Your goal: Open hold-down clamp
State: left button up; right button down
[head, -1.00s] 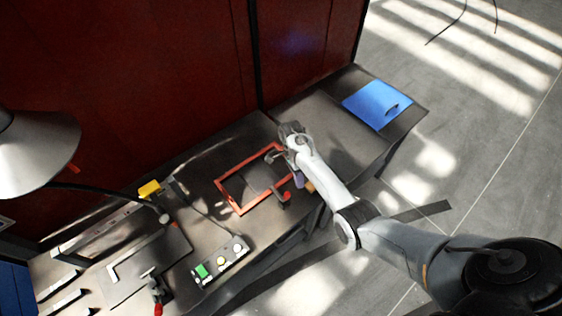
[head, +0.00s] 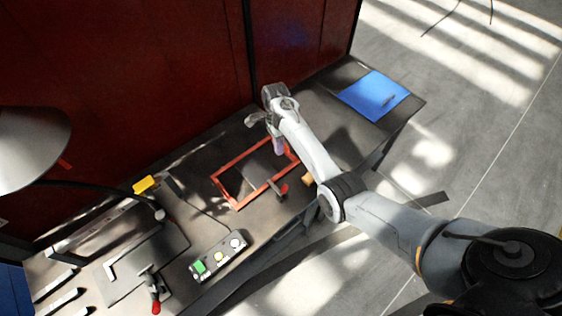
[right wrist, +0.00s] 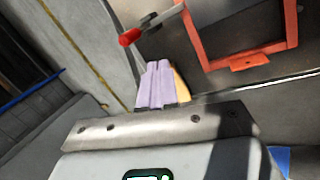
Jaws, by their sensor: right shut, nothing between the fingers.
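A red frame (head: 229,199) lies flat on the dark bench. A hold-down clamp with a red part (head: 280,189) sits at the frame's near right side. In the right wrist view a metal lever with a red tip (right wrist: 130,37) shows beside the red frame (right wrist: 248,58). My right gripper (head: 279,150) is above the frame's far right part, with its pale purple fingers shut and empty. In the right wrist view the fingers (right wrist: 157,72) point toward the lever's side, apart from it as far as I can tell. My left gripper is not in view.
A second clamp with a red handle (head: 155,300) stands at the front left. A control box with green and white buttons (head: 219,257) lies in front of the frame. A lamp (head: 30,150) overhangs the left. A blue panel (head: 375,95) lies at the right end.

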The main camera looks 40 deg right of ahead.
jog(key=shift+s+a+f+p, duration=0.6)
jog(key=shift+s+f, duration=0.4)
jog(key=shift+f, duration=0.6)
jog(key=shift+s+a+f+p, duration=0.6)
jog(key=shift+s+f, duration=0.35)
jog(key=shift+f, duration=0.65)
jog(key=shift+s+a+f+p, duration=0.6)
jog(key=shift+s+f, duration=0.4)
jog(key=shift+f, duration=0.6)
